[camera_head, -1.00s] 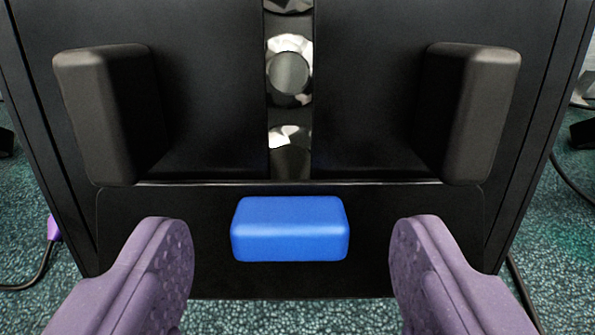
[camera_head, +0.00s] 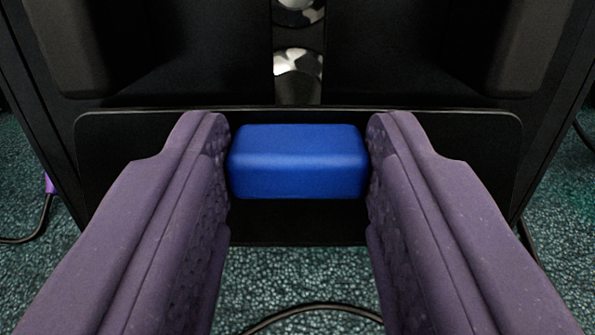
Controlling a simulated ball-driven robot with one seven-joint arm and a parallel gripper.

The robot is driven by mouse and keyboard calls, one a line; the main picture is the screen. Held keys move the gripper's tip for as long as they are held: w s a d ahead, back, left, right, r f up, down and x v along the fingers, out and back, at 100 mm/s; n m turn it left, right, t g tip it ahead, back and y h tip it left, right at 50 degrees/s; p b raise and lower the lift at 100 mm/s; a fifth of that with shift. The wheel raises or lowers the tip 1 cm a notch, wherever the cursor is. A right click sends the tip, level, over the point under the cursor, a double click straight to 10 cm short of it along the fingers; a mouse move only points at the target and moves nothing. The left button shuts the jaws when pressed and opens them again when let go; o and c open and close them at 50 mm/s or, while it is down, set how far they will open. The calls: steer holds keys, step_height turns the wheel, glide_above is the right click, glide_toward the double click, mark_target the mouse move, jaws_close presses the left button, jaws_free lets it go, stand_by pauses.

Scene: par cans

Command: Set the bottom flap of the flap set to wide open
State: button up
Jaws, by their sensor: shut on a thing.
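The bottom flap (camera_head: 130,140) is a wide black panel along the lower part of the par can's front. A blue block-shaped handle (camera_head: 297,160) sits at the middle of this flap. My gripper (camera_head: 298,150) has its two purple fingers on the left and right sides of the blue handle, shut on it. The fingers hide parts of the flap on both sides of the handle. The flap's top edge shows as a pale line below the lamp opening.
Two dark side flap handles (camera_head: 70,50) and (camera_head: 525,55) stand at the upper left and right. A shiny reflector strip (camera_head: 298,65) shows between them. Dark cables (camera_head: 310,308) lie on the speckled green floor (camera_head: 60,270), with a purple connector (camera_head: 49,184) at left.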

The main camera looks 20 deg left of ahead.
mark_target(299, 190)
steer(key=s+f+t+b, duration=0.1)
steer(key=t+b, duration=0.1)
steer(key=b, duration=0.2)
steer(key=s+t+y+b, duration=0.1)
steer(key=t+b, duration=0.1)
steer(key=b, duration=0.2)
steer(key=s+d+f+t+b, duration=0.1)
steer(key=b, duration=0.3)
steer(key=shift+f+t+y, duration=0.35)
steer(key=shift+t+y, duration=0.05)
steer(key=shift+s+d+f+t+y+b, duration=0.15)
steer(key=shift+s+t+y+b, duration=0.1)
steer(key=shift+t+b, duration=0.35)
steer(key=shift+s+a+f+t+y+b, duration=0.1)
steer(key=shift+s+t+y+b, duration=0.1)
steer(key=shift+t+b, duration=0.35)
steer(key=shift+s+d+f+t+y, duration=0.1)
steer(key=shift+s+f+t+y, duration=0.2)
steer(key=shift+t, duration=0.55)
steer(key=o, duration=1.1)
steer(key=shift+c, duration=0.2)
